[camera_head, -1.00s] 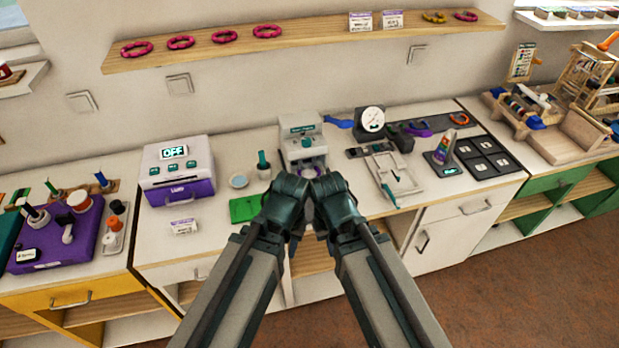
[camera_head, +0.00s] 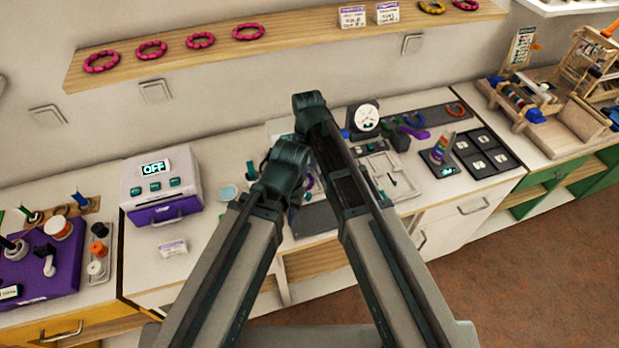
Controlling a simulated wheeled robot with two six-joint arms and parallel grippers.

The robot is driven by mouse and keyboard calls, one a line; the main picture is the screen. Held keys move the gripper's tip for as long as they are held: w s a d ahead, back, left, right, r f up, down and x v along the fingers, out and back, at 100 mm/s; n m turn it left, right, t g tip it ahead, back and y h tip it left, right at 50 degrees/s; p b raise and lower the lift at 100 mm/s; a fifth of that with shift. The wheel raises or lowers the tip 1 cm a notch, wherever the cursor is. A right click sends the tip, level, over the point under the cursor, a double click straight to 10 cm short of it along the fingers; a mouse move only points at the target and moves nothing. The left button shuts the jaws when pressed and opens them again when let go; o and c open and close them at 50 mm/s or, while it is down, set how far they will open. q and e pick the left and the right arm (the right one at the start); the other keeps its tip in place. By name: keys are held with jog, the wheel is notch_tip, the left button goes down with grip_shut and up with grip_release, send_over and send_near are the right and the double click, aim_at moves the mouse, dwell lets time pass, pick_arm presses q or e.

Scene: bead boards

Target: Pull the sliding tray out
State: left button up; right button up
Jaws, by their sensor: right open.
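A white box with an "OFF" display (camera_head: 155,168) stands on the counter at left. Its purple front (camera_head: 165,211) has a grey handle and looks like the sliding tray, flush under the box.
A white label card (camera_head: 173,249) lies in front of the box. A purple board with spools (camera_head: 42,262) is at far left. A dial gauge (camera_head: 366,116) and a dark panel (camera_head: 484,154) stand to the right. A shelf (camera_head: 290,42) with rings runs above.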

aim_at(308, 195)
notch_tip(308, 195, down, 14)
jog(key=b, duration=1.4)
jog(key=shift+w+r, duration=0.15)
jog(key=shift+r, duration=0.1)
jog(key=shift+c, duration=0.2)
grip_shut()
dwell(0.6)
